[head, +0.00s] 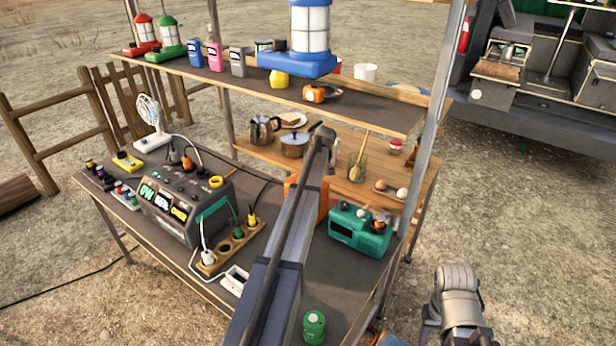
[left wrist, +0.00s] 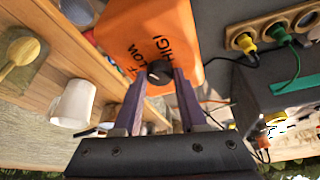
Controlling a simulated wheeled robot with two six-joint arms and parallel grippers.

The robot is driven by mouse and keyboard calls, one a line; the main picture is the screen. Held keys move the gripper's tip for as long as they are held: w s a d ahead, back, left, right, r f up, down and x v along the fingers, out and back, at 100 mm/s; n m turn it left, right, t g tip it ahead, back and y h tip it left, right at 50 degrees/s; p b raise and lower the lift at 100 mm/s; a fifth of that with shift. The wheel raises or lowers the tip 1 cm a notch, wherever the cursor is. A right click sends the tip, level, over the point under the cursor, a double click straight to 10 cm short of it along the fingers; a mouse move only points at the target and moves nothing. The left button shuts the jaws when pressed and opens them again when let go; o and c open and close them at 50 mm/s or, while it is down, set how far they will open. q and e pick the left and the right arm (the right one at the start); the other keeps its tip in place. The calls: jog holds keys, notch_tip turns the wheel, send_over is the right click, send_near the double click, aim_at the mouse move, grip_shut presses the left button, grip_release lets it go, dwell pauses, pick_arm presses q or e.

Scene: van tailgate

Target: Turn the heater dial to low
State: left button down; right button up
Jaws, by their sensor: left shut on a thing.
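The orange heater (head: 322,206) stands on the dark table in the head view, mostly hidden behind my left arm. In the left wrist view the heater (left wrist: 150,22) fills the top middle, with LOW and HIGH lettering and part of another label by the dial. The small black dial (left wrist: 159,72) sits on its face. My left gripper (left wrist: 161,78) is shut on the dial, one purple-grey finger on each side. I cannot make out a pointer mark on the dial. In the head view my left fingertips are hidden. My right arm shows at the bottom right, its fingers out of view.
A teal radio-like box (head: 358,232) stands right of my left arm. A power strip (head: 230,250) with plugs and a power station (head: 170,205) are to the left. A green canister (head: 314,327) is at the front. A shelf (head: 215,76) with lanterns spans above.

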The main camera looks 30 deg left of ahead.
pick_arm(q)
jog(key=shift+c, duration=2.3)
grip_release()
jog(key=p+v, duration=0.5)
jog(key=shift+r, duration=0.3)
jog(key=s+d, duration=0.4)
jog(key=d, duration=0.7)
jog(key=shift+s+f, duration=0.25)
jog(key=shift+f, duration=0.1)
jog(key=shift+d, duration=0.1)
jog(key=s+d+f+m+g+h, duration=0.1)
jog(key=s+d+m+g+h, duration=0.1)
jog(key=s+d+m, duration=1.5)
jog(key=s+d+h, duration=0.1)
jog(key=s+d, duration=1.2)
jog(key=s, duration=0.3)
jog(key=shift+f, duration=0.25)
